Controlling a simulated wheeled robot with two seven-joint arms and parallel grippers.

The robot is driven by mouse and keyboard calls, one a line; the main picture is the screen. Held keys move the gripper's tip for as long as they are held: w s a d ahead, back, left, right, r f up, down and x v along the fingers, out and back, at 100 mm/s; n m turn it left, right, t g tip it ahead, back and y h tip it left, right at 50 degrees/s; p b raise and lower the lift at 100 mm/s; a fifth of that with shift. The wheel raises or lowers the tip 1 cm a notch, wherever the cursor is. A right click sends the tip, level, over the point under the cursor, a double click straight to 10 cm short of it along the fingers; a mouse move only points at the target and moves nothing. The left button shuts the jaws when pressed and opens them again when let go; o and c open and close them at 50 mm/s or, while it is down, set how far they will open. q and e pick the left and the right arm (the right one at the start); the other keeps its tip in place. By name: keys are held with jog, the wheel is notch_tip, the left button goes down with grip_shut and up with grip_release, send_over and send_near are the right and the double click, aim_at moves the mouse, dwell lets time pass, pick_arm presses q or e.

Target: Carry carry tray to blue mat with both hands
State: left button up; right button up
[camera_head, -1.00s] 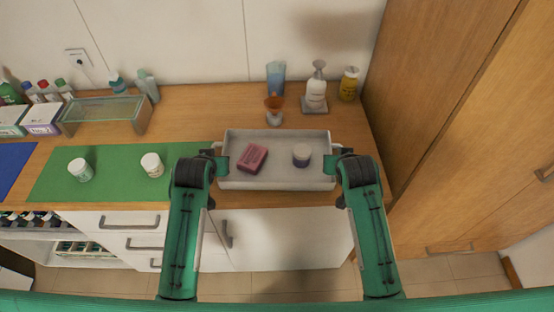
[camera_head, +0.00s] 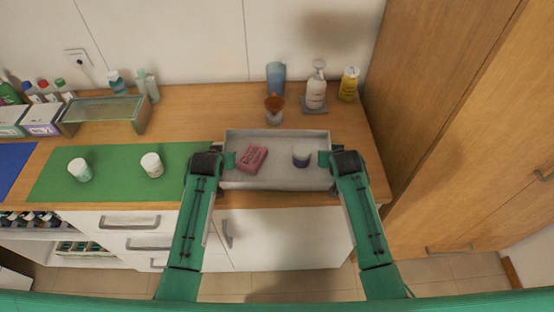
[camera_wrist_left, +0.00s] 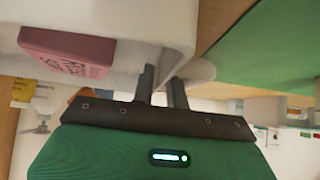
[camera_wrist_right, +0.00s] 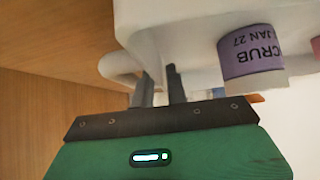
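The carry tray (camera_head: 275,185), grey-white with raised walls, is at the right part of the wooden counter, right of the green mat. It holds a pink soap box (camera_head: 252,158) and a small white jar with a purple label (camera_head: 301,156). My left gripper (camera_head: 228,160) is at its left end and my right gripper (camera_head: 325,158) at its right end. In the wrist views, the left fingers (camera_wrist_left: 162,88) and right fingers (camera_wrist_right: 160,88) are close together on the tray's end handles. I cannot tell whether the tray's base touches the counter. The blue mat (camera_head: 12,165) shows at the far left edge.
The green mat (camera_head: 120,180) lies between tray and blue mat, with two white jars (camera_head: 80,170) (camera_head: 152,165) on it. A glass shelf (camera_head: 105,112) stands behind. A brown cup (camera_head: 273,108), blue cup, pump bottle (camera_head: 316,90) and yellow bottle (camera_head: 349,84) stand behind the tray. A wooden cabinet (camera_head: 430,100) is at right.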

pick_arm(q)
jog(key=shift+c, duration=0.4)
pick_arm(e)
jog(key=shift+c, duration=0.4)
pick_arm(q)
grip_shut()
pick_arm(e)
grip_shut()
pick_arm(q)
jog(key=shift+r, duration=0.15)
pick_arm(e)
jog(key=shift+r, duration=0.15)
